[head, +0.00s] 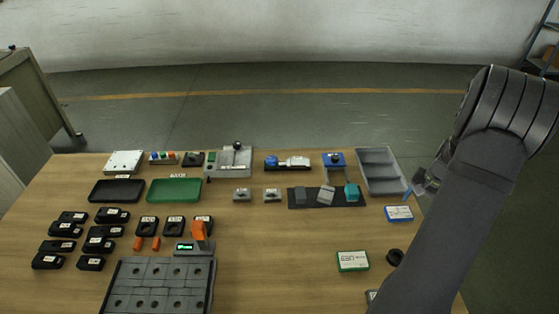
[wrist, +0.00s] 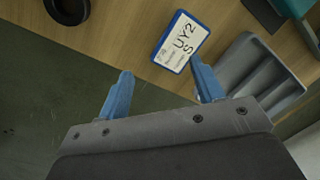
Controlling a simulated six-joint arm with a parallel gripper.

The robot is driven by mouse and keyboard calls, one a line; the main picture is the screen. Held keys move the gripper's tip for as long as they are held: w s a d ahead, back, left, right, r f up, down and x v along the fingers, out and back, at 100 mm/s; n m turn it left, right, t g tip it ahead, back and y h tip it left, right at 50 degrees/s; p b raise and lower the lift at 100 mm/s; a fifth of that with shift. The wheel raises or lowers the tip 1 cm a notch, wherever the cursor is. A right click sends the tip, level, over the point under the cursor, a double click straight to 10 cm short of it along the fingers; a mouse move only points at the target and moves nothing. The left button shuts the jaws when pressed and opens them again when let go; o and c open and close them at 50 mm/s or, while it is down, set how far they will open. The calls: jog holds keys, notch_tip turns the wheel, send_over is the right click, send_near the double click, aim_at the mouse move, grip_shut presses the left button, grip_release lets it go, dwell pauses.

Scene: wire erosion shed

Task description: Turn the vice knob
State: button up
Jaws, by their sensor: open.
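A small blue and grey vice-like device (head: 288,162) lies near the back middle of the table in the head view. A blue unit with a dark round knob (head: 335,159) stands to its right, and a grey plate fixture with a black knob (head: 237,147) stands to its left. I cannot tell for sure which of these carries the vice knob. My gripper (head: 410,193) is at the table's right edge, well away from all three. In the wrist view its two blue fingers (wrist: 160,72) are apart with nothing between them.
A blue-framed card (head: 399,213) lies near my gripper and shows in the wrist view (wrist: 180,42). A grey compartment tray (head: 364,178) lies behind it. A dark mat (head: 311,204) holds several blocks. A black ring (head: 395,257) and green-framed card (head: 352,261) lie nearer.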

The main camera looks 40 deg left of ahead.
aim_at(274, 161)
jog(key=s+a+m+y, duration=0.2)
jog(key=s+a, duration=0.1)
jog(key=a, duration=0.3)
jog(key=s+a+m+g+y, duration=0.1)
jog(key=s+a+m+y, duration=0.1)
jog(key=a, duration=0.5)
jog(key=s+a+m+y, duration=0.2)
jog(key=s+a, duration=0.2)
jog(key=a, duration=0.2)
jog(key=shift+s+a+f+g+y, duration=0.15)
jog(key=shift+a+f+g+y, duration=0.15)
jog(key=shift+a, duration=0.05)
jog(key=s+a+m+t+y, duration=0.1)
jog(key=s+a+m, duration=0.1)
jog(key=a+m, duration=0.2)
jog(key=s+a+r+m+t+y, duration=0.1)
jog(key=s+a+m+t+y, duration=0.1)
jog(key=a+m, duration=0.3)
jog(key=s+a+r+m+t+y, duration=0.1)
jog(key=s+a+m+y, duration=0.1)
jog(key=a+m, duration=0.2)
jog(key=shift+a+m+t, duration=0.3)
jog(key=shift+m, duration=0.4)
jog(key=x, duration=1.7)
jog(key=shift+a+r, duration=0.25)
jog(key=shift+a, duration=0.1)
jog(key=shift+c, duration=0.4)
